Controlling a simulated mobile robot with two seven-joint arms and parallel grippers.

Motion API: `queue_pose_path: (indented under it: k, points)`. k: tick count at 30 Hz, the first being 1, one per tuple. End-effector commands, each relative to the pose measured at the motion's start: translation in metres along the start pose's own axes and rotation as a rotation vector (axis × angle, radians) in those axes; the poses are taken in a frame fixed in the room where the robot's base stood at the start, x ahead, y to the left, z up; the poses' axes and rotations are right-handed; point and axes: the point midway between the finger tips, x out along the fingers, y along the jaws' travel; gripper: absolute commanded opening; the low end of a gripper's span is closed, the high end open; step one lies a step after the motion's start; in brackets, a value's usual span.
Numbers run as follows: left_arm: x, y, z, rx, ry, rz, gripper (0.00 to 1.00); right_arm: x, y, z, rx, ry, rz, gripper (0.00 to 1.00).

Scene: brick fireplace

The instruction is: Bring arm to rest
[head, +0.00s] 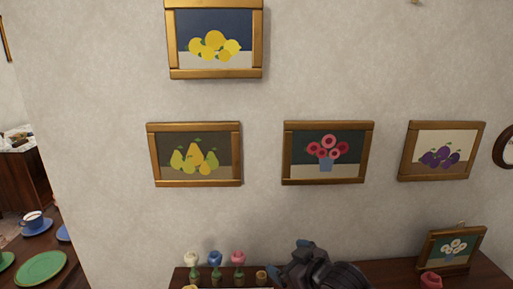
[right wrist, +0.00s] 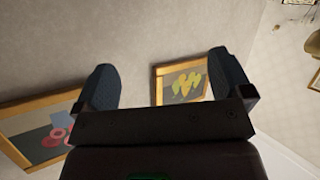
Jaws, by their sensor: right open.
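My right gripper (head: 308,256) shows as a dark shape at the bottom of the head view, in front of a brown wooden surface near the wall. In the right wrist view its two dark fingers (right wrist: 163,72) stand wide apart with nothing between them. Beyond them are a framed flower picture at the left and a framed pear picture in the middle, both apart from the fingers. My left gripper is in neither view.
Framed pictures of lemons (head: 214,73), pears (head: 194,184), flowers (head: 323,180) and plums (head: 438,176) hang on the wall. A small framed picture (head: 446,265) stands on the wooden surface (head: 378,266). Small flower ornaments (head: 215,261) stand left of my gripper. A green plate (head: 41,267) lies far left.

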Motion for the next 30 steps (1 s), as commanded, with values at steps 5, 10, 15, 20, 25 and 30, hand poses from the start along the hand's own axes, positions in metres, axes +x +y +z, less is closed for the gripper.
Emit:
queue_pose_path:
  k: [5, 10, 15, 20, 25, 30]
  points:
    - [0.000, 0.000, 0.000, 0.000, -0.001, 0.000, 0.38, -0.026, 0.010, 0.030, 0.030, 0.110, 0.119, 0.97]
    - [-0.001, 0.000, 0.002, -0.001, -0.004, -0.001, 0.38, -0.059, 0.020, 0.073, 0.063, 0.138, 0.242, 0.97]
    - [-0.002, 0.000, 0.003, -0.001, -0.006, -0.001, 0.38, -0.098, 0.023, 0.129, 0.118, 0.098, 0.357, 0.97]
    - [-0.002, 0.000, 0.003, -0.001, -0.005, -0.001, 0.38, -0.140, 0.016, 0.192, 0.197, 0.000, 0.448, 0.97]
    - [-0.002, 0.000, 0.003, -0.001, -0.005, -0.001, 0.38, -0.186, -0.006, 0.256, 0.296, -0.123, 0.510, 0.97]
    - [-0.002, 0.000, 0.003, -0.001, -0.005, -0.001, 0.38, -0.214, -0.033, 0.294, 0.356, -0.208, 0.525, 0.97]
